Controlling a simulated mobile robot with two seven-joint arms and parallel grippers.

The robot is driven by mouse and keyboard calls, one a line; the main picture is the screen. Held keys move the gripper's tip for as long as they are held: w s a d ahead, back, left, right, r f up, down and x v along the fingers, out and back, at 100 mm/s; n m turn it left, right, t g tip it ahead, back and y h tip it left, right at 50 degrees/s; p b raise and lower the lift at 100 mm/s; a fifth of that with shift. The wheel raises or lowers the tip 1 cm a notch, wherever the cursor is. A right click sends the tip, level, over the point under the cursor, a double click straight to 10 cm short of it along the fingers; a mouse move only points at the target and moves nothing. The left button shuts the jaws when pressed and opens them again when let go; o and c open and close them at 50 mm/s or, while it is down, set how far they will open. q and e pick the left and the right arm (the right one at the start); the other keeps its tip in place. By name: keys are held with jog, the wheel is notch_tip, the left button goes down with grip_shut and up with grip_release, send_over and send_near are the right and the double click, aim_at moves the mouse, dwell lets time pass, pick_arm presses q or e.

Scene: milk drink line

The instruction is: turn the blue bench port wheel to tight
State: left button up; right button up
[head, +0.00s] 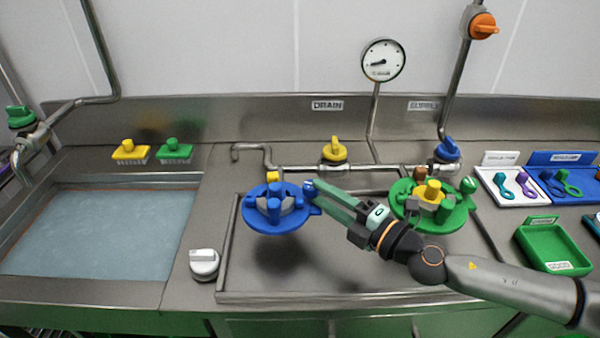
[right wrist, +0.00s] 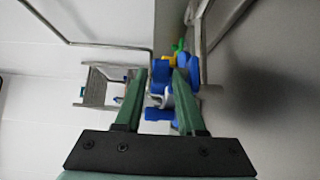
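The blue wheel (head: 275,222), with several lugs and an upright blue post, sits over the bench in front of the pipe. In the right wrist view the blue wheel (right wrist: 162,72) shows partly between and partly behind the fingers. My right gripper (head: 314,189) comes in from the right and its green fingertips are at the wheel's right side. In the right wrist view the fingers (right wrist: 158,80) stand apart. I cannot tell whether they touch the wheel. My left gripper is not in view.
A green wheel (head: 406,212) with a yellow hub is partly behind my right arm. A grey knob (head: 204,264) stands left of the blue wheel, beside a water basin (head: 90,232). Trays (head: 516,187) and a green bin (head: 548,252) lie at right. Pipes with a yellow valve (head: 335,150) run behind.

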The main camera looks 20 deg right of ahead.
aim_at(300, 193)
jog(key=p+x, duration=0.1)
jog(key=x, duration=0.5)
jog(key=shift+w+a+p, duration=0.15)
jog(key=shift+w+p, duration=0.15)
jog(key=shift+p, duration=0.1)
grip_shut()
